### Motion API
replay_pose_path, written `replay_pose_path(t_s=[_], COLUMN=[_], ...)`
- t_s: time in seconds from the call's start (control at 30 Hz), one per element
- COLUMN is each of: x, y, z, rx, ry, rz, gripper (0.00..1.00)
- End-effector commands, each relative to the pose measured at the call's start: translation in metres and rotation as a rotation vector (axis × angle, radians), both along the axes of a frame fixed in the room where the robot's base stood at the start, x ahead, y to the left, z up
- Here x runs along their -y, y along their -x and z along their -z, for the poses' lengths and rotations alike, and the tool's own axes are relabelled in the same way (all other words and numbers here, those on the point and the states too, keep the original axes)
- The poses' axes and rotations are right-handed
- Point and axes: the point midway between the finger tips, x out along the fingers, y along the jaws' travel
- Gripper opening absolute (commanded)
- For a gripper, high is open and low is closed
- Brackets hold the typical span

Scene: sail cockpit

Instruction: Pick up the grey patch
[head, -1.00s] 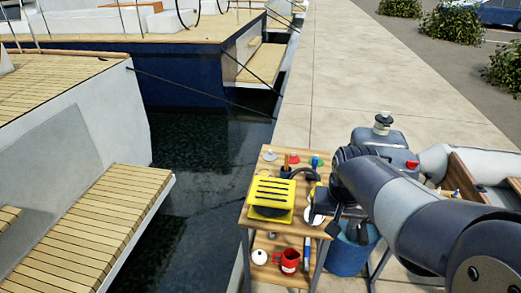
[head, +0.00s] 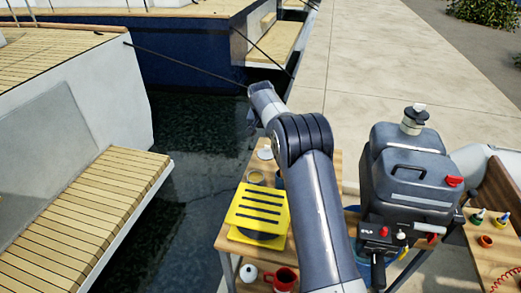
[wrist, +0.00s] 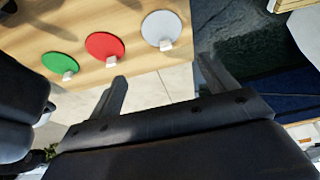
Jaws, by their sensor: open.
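The grey patch (wrist: 162,28) is a flat, light grey disc with a small pale tab, on the wooden cart top (wrist: 55,22) near its edge in the wrist view. A red patch (wrist: 104,46) and a green patch (wrist: 60,63) lie in a row to its left. My gripper (wrist: 165,76) is open and empty, its two fingers apart below the grey patch in the picture and not touching it. In the head view the grey patch (head: 265,153) shows at the far end of the cart, beside my arm. My arm hides the other patches there.
Water lies left of the cart.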

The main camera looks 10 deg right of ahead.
Motion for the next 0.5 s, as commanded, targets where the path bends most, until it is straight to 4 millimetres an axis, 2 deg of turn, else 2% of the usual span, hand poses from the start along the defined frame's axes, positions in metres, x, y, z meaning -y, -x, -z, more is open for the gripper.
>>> replay_pose_path(t_s=[0.5], x=[0.007], y=[-0.025], z=[0.056], rx=[0.004], ry=[0.0], rz=[0.008], gripper=[0.8])
